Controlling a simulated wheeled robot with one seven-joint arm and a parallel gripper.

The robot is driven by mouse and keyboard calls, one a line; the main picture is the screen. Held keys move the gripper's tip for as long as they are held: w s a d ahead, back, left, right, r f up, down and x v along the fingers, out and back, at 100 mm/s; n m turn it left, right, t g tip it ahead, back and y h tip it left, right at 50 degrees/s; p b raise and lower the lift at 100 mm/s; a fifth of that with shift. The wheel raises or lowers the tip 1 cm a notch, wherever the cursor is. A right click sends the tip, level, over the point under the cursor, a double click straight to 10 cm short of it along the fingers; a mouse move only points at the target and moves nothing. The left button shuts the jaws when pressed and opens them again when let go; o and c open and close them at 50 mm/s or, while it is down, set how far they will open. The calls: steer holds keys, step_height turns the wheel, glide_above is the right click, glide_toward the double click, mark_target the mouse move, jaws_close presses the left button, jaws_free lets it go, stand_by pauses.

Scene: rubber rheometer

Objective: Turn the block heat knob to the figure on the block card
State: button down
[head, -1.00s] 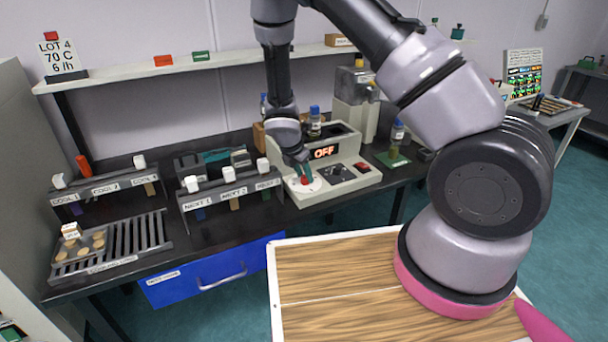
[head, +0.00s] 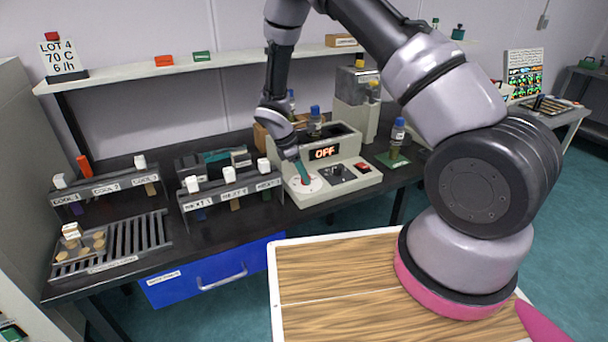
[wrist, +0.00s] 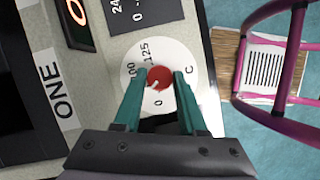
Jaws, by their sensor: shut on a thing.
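The red block heat knob (wrist: 159,79) sits at the centre of a white dial (wrist: 187,58) marked 0, 100, 125 and C, with other figures hidden. A small pale mark on the knob's lower side appears to face towards the 0. My gripper (wrist: 158,84) has its teal fingers on both sides of the knob, closed on it. In the head view my gripper (head: 305,178) points down onto the dial (head: 313,187) and covers the knob. The machine's display (head: 325,153) reads OFF. A card (head: 61,56) on the shelf reads LOT 4, 70 C, 6 lh.
To the left of the machine stand labelled racks (head: 232,190) with white-capped items. A blue-capped bottle (head: 315,122) stands behind the dial, and another bottle (head: 397,133) stands on a green mat at right. A shelf (head: 225,63) runs above the bench.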

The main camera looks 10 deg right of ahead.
steer(key=m+g, duration=0.1)
steer(key=m, duration=0.1)
steer(key=m+g, duration=0.1)
steer(key=m, duration=0.2)
steer(key=shift+w+m+y, duration=0.2)
steer(key=shift+m+y, duration=0.1)
steer(key=shift+y, duration=0.1)
steer(key=m+g, duration=0.1)
steer(key=m, duration=0.2)
steer(key=m+g+y, duration=0.1)
steer(key=m, duration=0.1)
steer(key=shift+w+d+m, duration=0.1)
steer(key=shift+m, duration=0.3)
steer(key=shift+m+y, duration=0.3)
steer(key=shift+c, duration=2.4)
jaws_free()
steer(key=v, duration=1)
steer(key=shift+r, duration=0.4)
